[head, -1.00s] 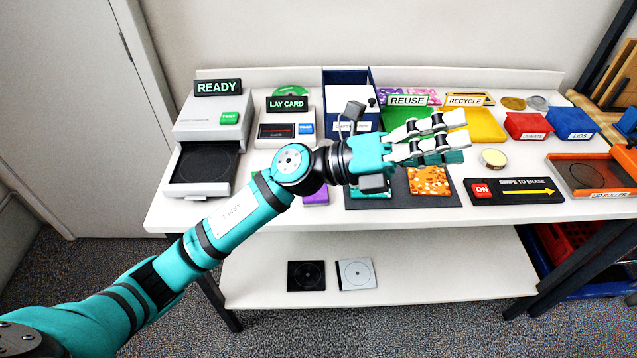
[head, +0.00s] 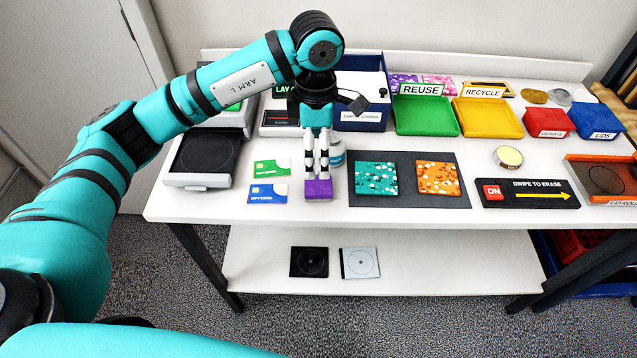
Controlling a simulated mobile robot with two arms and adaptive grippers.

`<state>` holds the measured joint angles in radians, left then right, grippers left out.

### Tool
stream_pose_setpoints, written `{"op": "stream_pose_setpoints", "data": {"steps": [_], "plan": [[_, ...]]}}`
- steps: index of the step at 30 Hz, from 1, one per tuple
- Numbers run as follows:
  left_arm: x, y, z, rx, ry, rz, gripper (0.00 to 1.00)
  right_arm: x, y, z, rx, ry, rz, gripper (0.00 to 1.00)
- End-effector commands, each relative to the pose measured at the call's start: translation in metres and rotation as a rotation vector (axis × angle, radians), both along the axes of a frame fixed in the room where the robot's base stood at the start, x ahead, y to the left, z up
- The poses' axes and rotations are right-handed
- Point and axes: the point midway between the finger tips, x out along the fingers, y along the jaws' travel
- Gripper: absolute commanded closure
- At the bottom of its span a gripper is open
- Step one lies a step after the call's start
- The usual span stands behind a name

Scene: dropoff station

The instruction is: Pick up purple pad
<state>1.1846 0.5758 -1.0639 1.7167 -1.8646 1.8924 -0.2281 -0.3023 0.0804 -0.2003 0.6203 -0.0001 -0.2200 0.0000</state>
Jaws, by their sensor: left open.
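The purple pad (head: 318,191) lies on the white table, right of the two cards. My left gripper (head: 318,172) points straight down over it, with its fingertips at the pad's back part. The fingers cover part of the pad. The jaws are open, and I cannot tell whether the fingertips touch the pad. My right gripper is out of view.
A green card (head: 271,165) and a blue card (head: 267,194) lie just left. A bottle (head: 338,152) stands close behind the gripper, partly hidden. A dark mat (head: 408,199) with teal (head: 376,178) and orange (head: 438,177) patterned squares lies right.

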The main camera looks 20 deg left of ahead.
Motion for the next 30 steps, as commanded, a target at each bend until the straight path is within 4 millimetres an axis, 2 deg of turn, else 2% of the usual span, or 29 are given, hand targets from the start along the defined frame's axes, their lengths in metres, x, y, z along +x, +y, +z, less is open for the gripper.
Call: {"op": "stream_pose_setpoints", "data": {"steps": [4, 9, 16, 20, 24, 30], "plan": [[-0.001, 0.000, -0.031, 0.000, 0.006, 0.002, 0.15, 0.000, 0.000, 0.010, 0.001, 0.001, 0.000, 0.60], [0.000, 0.000, -0.055, -0.003, 0.001, 0.001, 0.15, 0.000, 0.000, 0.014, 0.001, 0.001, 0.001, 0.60], [0.002, -0.001, -0.070, -0.002, 0.003, 0.001, 0.15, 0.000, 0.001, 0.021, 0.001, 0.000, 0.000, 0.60], [0.005, -0.002, -0.089, -0.003, 0.005, 0.000, 0.15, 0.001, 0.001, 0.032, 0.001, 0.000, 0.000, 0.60], [0.006, -0.001, -0.108, -0.003, 0.002, 0.001, 0.15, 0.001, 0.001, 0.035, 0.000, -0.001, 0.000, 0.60], [0.007, -0.001, -0.114, -0.003, 0.000, -0.001, 0.15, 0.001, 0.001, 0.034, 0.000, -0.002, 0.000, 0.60]]}}
